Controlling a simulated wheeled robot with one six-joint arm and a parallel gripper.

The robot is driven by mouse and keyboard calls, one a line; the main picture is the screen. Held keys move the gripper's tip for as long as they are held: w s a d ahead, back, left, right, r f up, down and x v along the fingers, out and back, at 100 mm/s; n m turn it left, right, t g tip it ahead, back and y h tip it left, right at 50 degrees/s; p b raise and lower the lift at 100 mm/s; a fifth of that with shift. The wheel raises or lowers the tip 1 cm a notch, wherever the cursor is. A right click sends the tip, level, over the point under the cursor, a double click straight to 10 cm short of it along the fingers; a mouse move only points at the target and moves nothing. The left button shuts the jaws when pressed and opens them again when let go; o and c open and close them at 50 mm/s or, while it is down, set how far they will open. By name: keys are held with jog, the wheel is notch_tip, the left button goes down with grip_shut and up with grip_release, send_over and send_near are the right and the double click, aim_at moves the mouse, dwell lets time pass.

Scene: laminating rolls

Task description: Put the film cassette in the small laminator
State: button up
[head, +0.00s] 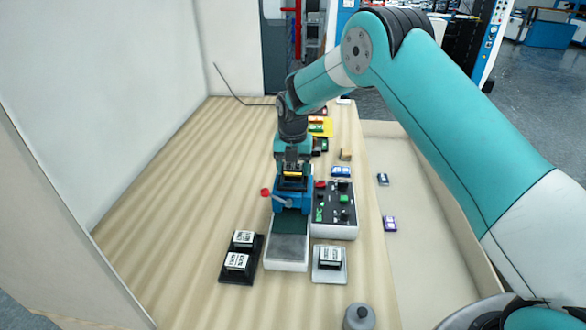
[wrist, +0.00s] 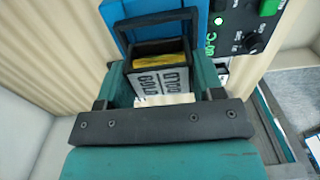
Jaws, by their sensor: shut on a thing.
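My gripper (head: 292,163) is shut on the film cassette (head: 293,171), a dark block with a yellow band, just above the small laminator. In the wrist view the film cassette (wrist: 162,88) shows a white printed label and a yellow strip between my fingers (wrist: 160,80). The small laminator (head: 291,197) is a blue body with a red-knobbed lever at its left. Its blue top and dark opening also show in the wrist view (wrist: 124,18), right by the cassette's far end. I cannot tell whether the cassette touches the laminator or enters the opening.
A control panel (head: 335,217) with buttons stands right of the laminator. A metal outfeed plate (head: 288,251) lies in front. A black tray (head: 228,273) holds two labelled blocks; a grey tray (head: 330,276) holds one. A grey bottle (head: 359,317) stands near. The left table is clear.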

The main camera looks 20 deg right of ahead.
jog(key=shift+f, duration=1)
jog(key=shift+f, duration=0.2)
jog(key=o, duration=1)
jog(key=shift+r, duration=0.15)
